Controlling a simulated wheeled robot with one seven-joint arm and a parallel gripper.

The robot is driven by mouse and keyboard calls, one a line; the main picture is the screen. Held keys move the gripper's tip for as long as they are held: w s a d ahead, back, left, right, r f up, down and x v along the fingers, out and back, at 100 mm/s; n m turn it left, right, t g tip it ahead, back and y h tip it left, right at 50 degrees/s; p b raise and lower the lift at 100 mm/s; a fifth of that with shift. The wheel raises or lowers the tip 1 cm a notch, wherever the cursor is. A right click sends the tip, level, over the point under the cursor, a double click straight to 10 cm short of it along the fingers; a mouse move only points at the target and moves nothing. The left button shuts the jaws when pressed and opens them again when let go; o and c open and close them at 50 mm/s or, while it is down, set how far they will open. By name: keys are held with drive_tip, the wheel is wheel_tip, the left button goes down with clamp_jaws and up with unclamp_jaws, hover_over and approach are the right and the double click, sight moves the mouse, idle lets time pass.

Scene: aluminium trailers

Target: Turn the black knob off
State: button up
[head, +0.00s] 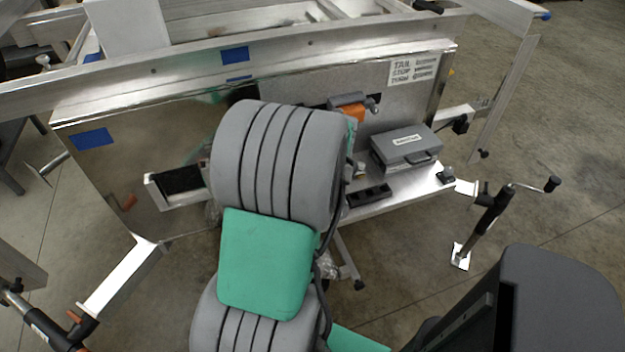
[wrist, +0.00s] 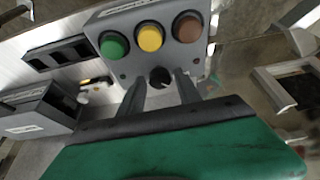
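The black knob (wrist: 160,77) is a small round dial with a light mark, low on the face of a grey control box (wrist: 122,21). Above it on the box are a green button (wrist: 114,45), a yellow button (wrist: 150,37) and a red-brown button (wrist: 187,29). My gripper (wrist: 160,82) is in front of the knob in the wrist view, with its two fingers apart, one on each side of the knob. I cannot tell whether the fingers touch it. In the head view my arm hides the knob and the gripper.
A grey case (head: 405,146) with a handle stands on the metal shelf (head: 415,187), near a black slotted block (head: 369,195). An orange part (head: 351,113) sits behind my arm. A black-lined tray (head: 180,181) is at left. A crank jack (head: 490,215) stands at right.

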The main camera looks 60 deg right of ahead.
drive_tip(key=shift+o, duration=1)
drive_tip(key=shift+r, duration=0.1)
drive_tip(key=v, duration=0.7)
drive_tip(key=shift+r, duration=0.3)
drive_tip(key=shift+s+a, duration=0.1)
drive_tip(key=shift+s, duration=0.05)
drive_tip(key=s+a+f+m+g+y, duration=0.2)
drive_tip(key=s+a+f+m, duration=0.3)
drive_tip(key=a, duration=0.4)
drive_tip(key=w+a+r+n+p, duration=0.1)
drive_tip(key=w+a+r+n, duration=0.3)
drive_tip(key=a, duration=0.6)
drive_tip(key=w+a+r+n+t+p, duration=0.1)
drive_tip(key=w+a+r+n+p, duration=0.1)
drive_tip(key=w+a+r+n, duration=0.3)
drive_tip(key=w+a+r+n+t+y+p, duration=0.1)
drive_tip(key=w+a+r+n, duration=0.3)
drive_tip(key=w+a, duration=0.7)
drive_tip(key=a+n, duration=0.1)
drive_tip(key=a, duration=0.5)
drive_tip(key=shift+w+r+p, duration=0.25)
drive_tip(key=shift+p, duration=0.15)
